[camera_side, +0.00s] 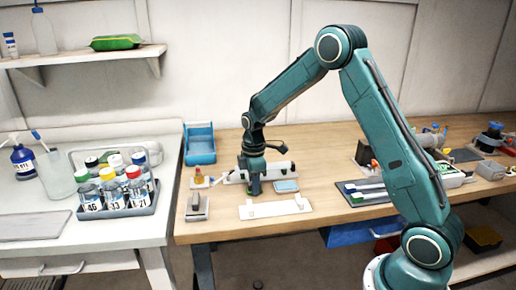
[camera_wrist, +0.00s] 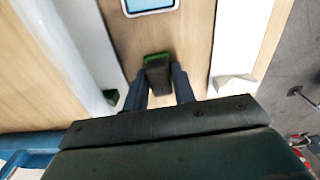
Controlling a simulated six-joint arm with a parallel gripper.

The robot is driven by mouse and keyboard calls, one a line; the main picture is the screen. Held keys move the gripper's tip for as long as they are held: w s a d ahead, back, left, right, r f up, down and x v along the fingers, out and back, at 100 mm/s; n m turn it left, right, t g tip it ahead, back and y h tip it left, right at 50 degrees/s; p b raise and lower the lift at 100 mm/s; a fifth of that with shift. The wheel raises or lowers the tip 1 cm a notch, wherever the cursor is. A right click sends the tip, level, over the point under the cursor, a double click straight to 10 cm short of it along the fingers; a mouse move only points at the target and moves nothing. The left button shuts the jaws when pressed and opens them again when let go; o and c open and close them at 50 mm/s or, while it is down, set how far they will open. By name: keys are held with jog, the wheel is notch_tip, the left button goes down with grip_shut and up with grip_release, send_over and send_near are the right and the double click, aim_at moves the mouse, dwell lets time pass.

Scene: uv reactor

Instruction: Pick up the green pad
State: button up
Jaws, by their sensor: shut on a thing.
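My gripper (camera_wrist: 160,85) is shut on a dark block with a green edge, the green pad (camera_wrist: 157,58). In the wrist view the pad sits between the two dark fingers, and its far end sticks out past them. In the side view my gripper (camera_side: 254,190) points down over the wooden bench, between the long white piece behind and the flat white plate in front. The pad is too small there to make out clearly. I cannot tell whether the pad touches the bench.
A white plate (camera_side: 275,209) lies in front of my gripper, and a small pale blue tray (camera_side: 286,186) lies to its right. A grey block (camera_side: 197,208) and a blue bin (camera_side: 200,145) stand to the left. A rack of bottles (camera_side: 150,205) stands on the white table.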

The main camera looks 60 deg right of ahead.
jog(key=shift+r, duration=0.2)
notch_tip(320, 180, up, 20)
jog(key=shift+f, duration=0.15)
dwell(0.5)
dwell(0.3)
jog(key=shift+o, duration=1.2)
jog(key=shift+c, duration=0.9)
jog(key=s+d+f, duration=0.3)
jog(key=f, duration=0.3)
jog(key=s+d+f, duration=0.4)
jog(key=f, duration=0.1)
jog(key=shift+f, duration=0.4)
jog(key=shift+s+f, duration=0.1)
jog(key=shift+f, duration=0.1)
